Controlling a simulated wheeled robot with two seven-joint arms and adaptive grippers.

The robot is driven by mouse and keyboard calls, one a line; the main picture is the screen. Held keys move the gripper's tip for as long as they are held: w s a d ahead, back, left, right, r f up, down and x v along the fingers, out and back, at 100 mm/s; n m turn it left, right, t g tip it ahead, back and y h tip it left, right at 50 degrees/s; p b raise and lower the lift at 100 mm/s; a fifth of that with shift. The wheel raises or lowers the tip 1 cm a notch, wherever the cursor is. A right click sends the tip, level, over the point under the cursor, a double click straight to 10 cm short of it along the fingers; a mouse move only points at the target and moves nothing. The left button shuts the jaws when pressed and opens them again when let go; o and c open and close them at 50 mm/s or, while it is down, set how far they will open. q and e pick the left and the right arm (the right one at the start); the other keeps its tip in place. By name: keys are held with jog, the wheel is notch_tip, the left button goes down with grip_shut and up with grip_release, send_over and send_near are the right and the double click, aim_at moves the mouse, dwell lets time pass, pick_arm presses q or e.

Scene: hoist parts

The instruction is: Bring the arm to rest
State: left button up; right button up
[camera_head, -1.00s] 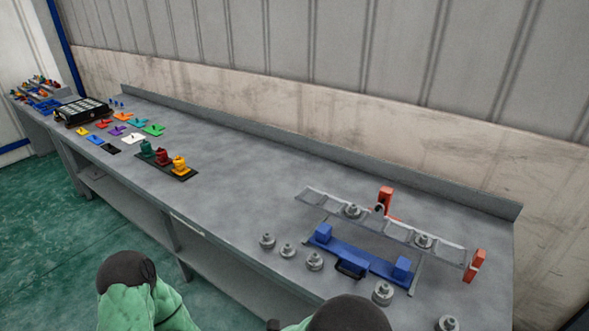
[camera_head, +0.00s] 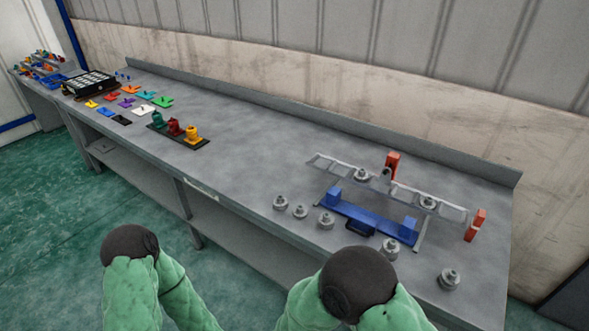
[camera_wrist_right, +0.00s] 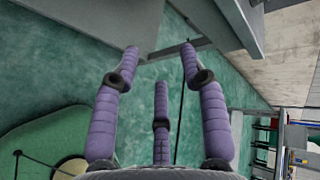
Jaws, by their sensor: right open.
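In the head view, two green-sleeved arm sections of mine with dark round joints show at the bottom edge, in front of the bench (camera_head: 262,148). Neither gripper shows in that view. In the right wrist view, my right gripper (camera_wrist_right: 160,58) has its purple padded fingers spread apart, with nothing between them. Green floor (camera_wrist_right: 70,75) lies behind the fingers, with grey bench parts (camera_wrist_right: 212,28) near the top. My left gripper is out of sight.
On the bench's right stand a silver beam (camera_head: 402,194), a blue base (camera_head: 376,223), red blocks (camera_head: 475,225) and several metal weights (camera_head: 448,279). Coloured pots (camera_head: 173,127), flat coloured pieces (camera_head: 142,109) and a black case (camera_head: 89,83) sit further left. The bench middle is clear.

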jog(key=s+f+m+g+y, duration=0.7)
jog(key=s+f+m+g, duration=0.5)
jog(key=s+m, duration=0.55)
jog(key=a+f+m+y, duration=0.2)
jog(key=a+m+y, duration=0.25)
jog(key=m, duration=0.45)
jog(key=w+d+f+m+t+y, duration=0.1)
jog(key=w+f+m+t, duration=0.1)
jog(key=w+m, duration=0.3)
jog(key=w+d+f+m+t+y, duration=0.1)
jog(key=w+f+m+t, duration=0.1)
jog(key=m, duration=1.1)
jog(key=w+t, duration=0.1)
jog(key=w, duration=0.1)
jog(key=shift+w+d, duration=0.3)
jog(key=shift+w, duration=0.1)
